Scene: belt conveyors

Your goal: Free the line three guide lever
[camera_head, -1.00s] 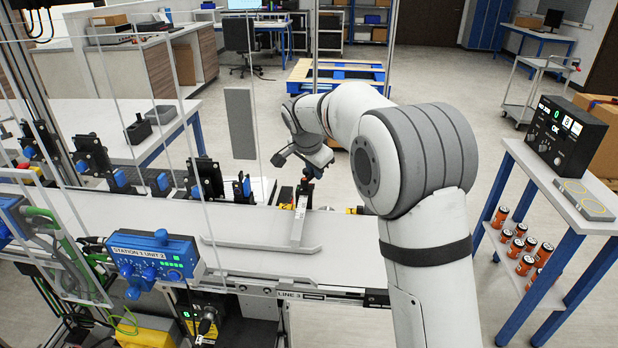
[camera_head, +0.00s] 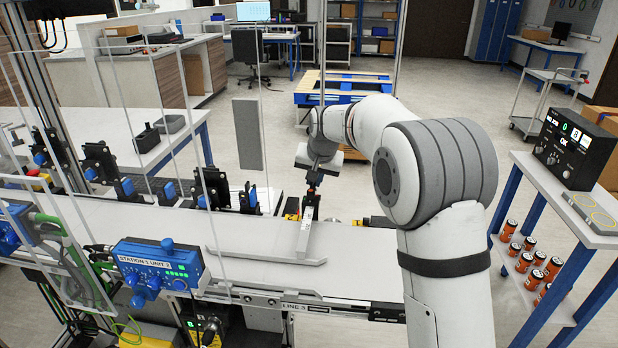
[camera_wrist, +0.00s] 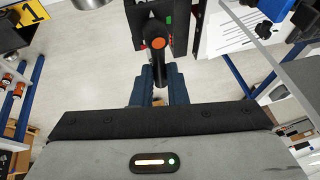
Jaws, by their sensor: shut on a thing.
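The line three guide lever shows in the wrist view as a black handle (camera_wrist: 158,62) with an orange round end. My gripper (camera_wrist: 159,88) has its dark blue fingers on either side of this handle and is shut on it. In the head view my gripper (camera_head: 314,182) points down at the lever, at the far edge of the belt. The pale guide bar (camera_head: 304,238) runs from there across the belt towards the near side. The fingers partly hide the handle, and the lever's pivot is hard to make out.
The grey belt (camera_head: 360,249) carries a flat pale rail (camera_head: 262,257). A blue station box (camera_head: 158,268) stands at its near edge, behind clear panels. Black-and-blue fixtures (camera_head: 213,187) line the far edge. A side table (camera_head: 557,190) with a control box stands right.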

